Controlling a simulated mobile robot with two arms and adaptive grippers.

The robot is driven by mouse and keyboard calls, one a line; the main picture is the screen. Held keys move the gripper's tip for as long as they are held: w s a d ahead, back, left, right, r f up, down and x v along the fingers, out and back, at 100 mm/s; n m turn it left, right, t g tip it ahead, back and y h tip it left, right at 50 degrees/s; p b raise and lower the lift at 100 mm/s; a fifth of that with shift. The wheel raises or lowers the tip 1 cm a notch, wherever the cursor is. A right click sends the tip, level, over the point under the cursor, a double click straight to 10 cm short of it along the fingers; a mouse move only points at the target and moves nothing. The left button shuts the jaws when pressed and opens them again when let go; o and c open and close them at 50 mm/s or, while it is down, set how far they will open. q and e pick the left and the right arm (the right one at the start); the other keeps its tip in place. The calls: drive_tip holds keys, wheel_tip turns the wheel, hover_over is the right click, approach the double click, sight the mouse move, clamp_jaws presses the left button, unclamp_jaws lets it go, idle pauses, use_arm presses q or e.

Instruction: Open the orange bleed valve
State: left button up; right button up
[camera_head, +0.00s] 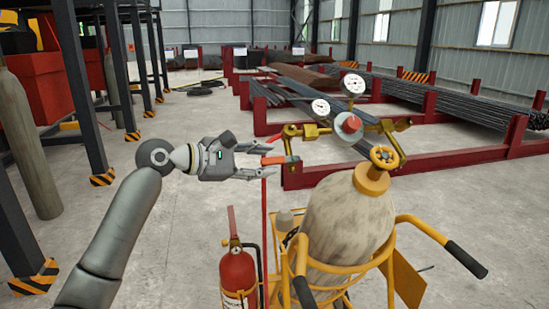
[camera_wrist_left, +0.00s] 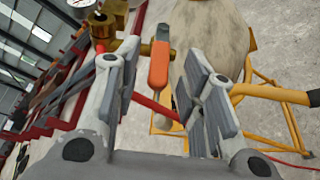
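The orange bleed valve handle (camera_head: 281,159) sticks out from the left end of the brass regulator (camera_head: 312,130) on the gas cylinder (camera_head: 345,222). My left gripper (camera_head: 274,160) reaches in from the left, level with the handle. In the left wrist view, the orange handle (camera_wrist_left: 159,66) shows between the two fingers of the left gripper (camera_wrist_left: 161,50). The fingers are spread, with a visible gap on both sides of the handle. The brass body (camera_wrist_left: 103,22) sits beyond the left finger. My right gripper is not in view.
Two gauges (camera_head: 355,84) and a red knob (camera_head: 351,123) sit on the regulator. The cylinder stands in a yellow cart (camera_head: 298,272) beside a fire extinguisher (camera_head: 237,275). A red hose (camera_head: 264,225) hangs below the handle.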

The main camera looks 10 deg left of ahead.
sight(270, 161)
use_arm(q)
drive_tip(key=shift+x, duration=1.95)
clamp_jaws()
